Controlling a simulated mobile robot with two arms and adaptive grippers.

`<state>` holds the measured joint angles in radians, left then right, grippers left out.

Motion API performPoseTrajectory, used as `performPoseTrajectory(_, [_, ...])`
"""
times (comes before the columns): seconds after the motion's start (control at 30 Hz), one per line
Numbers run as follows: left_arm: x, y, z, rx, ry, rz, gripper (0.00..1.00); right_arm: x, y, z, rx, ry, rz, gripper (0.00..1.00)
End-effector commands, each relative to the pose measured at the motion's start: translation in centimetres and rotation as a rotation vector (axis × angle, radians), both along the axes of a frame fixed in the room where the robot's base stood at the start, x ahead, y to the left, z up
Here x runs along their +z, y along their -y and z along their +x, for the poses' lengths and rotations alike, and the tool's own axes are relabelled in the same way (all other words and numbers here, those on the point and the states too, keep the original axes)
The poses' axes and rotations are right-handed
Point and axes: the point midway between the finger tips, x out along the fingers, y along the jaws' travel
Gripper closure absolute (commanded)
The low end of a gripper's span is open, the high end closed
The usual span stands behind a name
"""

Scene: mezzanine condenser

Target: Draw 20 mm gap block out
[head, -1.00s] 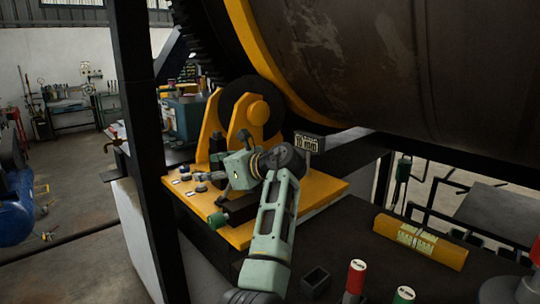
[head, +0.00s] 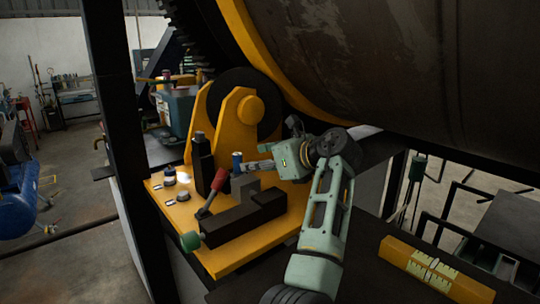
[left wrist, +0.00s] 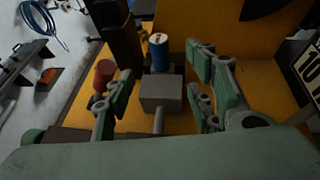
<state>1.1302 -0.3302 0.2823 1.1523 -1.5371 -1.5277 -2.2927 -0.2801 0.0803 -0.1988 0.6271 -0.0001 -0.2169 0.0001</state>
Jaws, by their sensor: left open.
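In the left wrist view the blue cylinder (left wrist: 159,50) and the grey block (left wrist: 161,92) appear between my fingers. My left gripper (head: 252,167) is open and empty, just right of the blue cylinder. I cannot tell whether a finger touches it. My right gripper is not in view.
A red-handled lever (head: 218,180) and a green knob (head: 190,241) are on the fixture's left side. A black post (head: 202,160) stands behind the lever. The yellow plate (head: 222,262) lies below the large drum (head: 390,70). A yellow marked piece (head: 435,268) lies at right.

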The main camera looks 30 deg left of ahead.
Motion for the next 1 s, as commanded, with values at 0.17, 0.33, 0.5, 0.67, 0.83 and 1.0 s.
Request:
performPoseTrajectory(0.17, [-0.3,-1.1,0.2,0.001,-0.002,-0.001,0.50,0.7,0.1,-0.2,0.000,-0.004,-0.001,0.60])
performPoseTrajectory(0.33, [-1.2,-3.5,0.8,0.001,-0.004,0.000,0.50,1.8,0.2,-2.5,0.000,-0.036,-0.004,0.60])
performPoseTrajectory(0.5, [-2.1,-5.6,1.3,0.000,-0.002,0.001,0.50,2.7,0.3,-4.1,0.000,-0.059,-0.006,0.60])
performPoseTrajectory(0.67, [-2.8,-6.7,1.6,0.000,0.000,0.000,0.50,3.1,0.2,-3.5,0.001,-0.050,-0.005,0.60])
performPoseTrajectory(0.83, [-3.0,-7.0,1.7,-0.001,0.000,-0.001,0.50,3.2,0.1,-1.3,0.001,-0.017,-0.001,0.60])
performPoseTrajectory(1.0, [-3.0,-7.0,1.7,-0.001,0.000,-0.001,0.52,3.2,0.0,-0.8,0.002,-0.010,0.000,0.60])
